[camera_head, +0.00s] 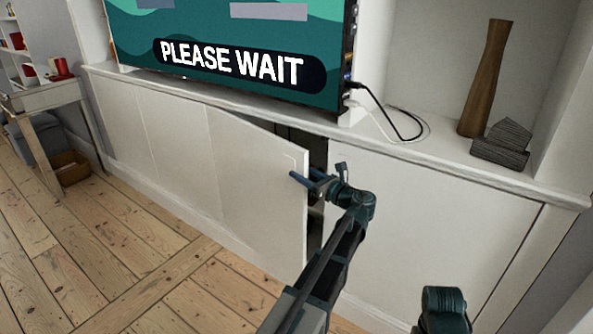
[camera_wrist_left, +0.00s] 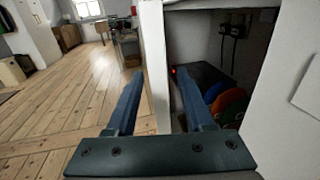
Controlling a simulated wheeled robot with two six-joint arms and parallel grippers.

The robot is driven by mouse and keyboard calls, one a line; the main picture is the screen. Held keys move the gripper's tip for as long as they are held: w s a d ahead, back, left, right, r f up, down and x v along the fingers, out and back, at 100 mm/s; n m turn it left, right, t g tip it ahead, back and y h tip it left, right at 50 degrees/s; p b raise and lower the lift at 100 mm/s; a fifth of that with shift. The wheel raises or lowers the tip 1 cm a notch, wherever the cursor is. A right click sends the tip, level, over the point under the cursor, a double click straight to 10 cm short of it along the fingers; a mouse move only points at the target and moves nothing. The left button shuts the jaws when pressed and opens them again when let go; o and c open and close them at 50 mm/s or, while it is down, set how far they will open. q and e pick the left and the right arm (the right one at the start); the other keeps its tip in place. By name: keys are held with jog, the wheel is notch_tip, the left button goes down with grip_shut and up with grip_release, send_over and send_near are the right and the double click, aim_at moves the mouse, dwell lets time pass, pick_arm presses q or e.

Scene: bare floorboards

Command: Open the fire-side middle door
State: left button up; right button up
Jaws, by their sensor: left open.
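The white middle door (camera_head: 257,192) of the low cabinet stands partly open, swung out from its right edge. Its edge also shows in the left wrist view (camera_wrist_left: 154,65). My left gripper (camera_head: 302,174) is open at that free edge. In the left wrist view its two blue fingers (camera_wrist_left: 158,74) lie on either side of the door edge, one outside and one on the cabinet side. I cannot tell whether either finger touches the door. My right gripper is not in view; only a dark part of my arm (camera_head: 444,312) shows at the bottom right.
Inside the cabinet are a dark box (camera_wrist_left: 202,82) with a red light and colourful round items (camera_wrist_left: 228,105). A closed white panel (camera_head: 425,225) is to the right. A screen (camera_head: 235,45) and wooden vase (camera_head: 487,80) stand on top. The floorboards (camera_head: 140,255) in front are clear.

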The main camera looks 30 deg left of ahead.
aim_at(296, 169)
pick_arm(q)
jog(key=shift+x, duration=1.5)
grip_shut()
dwell(0.4)
